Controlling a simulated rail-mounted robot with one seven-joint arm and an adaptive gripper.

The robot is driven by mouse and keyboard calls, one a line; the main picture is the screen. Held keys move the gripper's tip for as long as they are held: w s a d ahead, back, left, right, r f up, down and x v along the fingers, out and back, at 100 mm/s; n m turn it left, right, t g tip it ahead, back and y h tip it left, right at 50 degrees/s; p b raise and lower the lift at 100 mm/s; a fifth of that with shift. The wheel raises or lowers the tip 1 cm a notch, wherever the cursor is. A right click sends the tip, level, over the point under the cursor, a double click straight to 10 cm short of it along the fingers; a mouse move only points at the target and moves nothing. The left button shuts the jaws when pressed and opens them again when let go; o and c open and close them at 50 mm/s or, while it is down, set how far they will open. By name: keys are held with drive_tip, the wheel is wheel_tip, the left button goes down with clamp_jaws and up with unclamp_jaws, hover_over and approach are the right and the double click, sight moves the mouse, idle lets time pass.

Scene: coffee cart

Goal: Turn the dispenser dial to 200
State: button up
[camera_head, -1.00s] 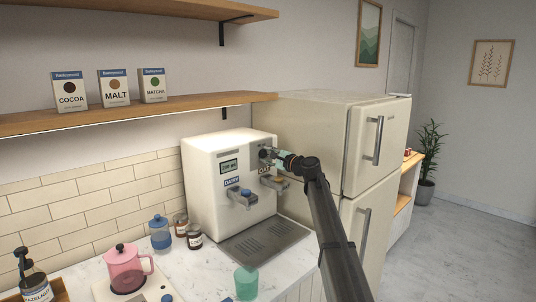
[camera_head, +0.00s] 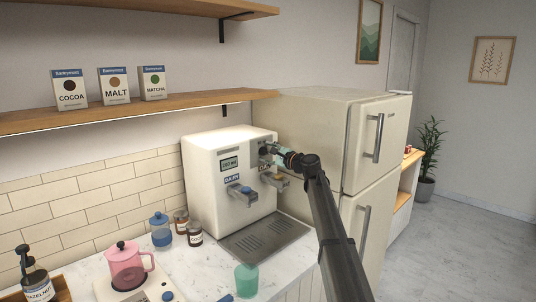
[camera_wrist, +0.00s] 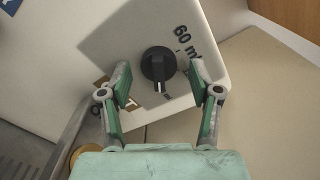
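The white dispenser (camera_head: 213,185) stands on the counter against the wall, with a small display (camera_head: 230,163) whose digits are too small to read surely. Its round black dial (camera_wrist: 158,64) shows in the wrist view, with a white pointer mark toward the bottom of the picture. A printed "60 ml" label (camera_wrist: 185,42) is to the upper right of the dial. My gripper (camera_wrist: 160,78) is open, with one green-padded finger on each side of the dial and visible gaps to it. In the head view, my gripper (camera_head: 278,154) is at the dispenser's upper right front and mostly hides the dial.
Two spouts with a blue lever (camera_head: 246,190) and a tan lever (camera_head: 280,177) jut out below the dial, above a grey drip tray (camera_head: 264,240). A teal cup (camera_head: 246,280), jars (camera_head: 194,234) and a pink kettle (camera_head: 128,265) stand on the counter. A fridge (camera_head: 375,150) is close at right.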

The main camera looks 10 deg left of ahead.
drive_tip(key=v, duration=1.2)
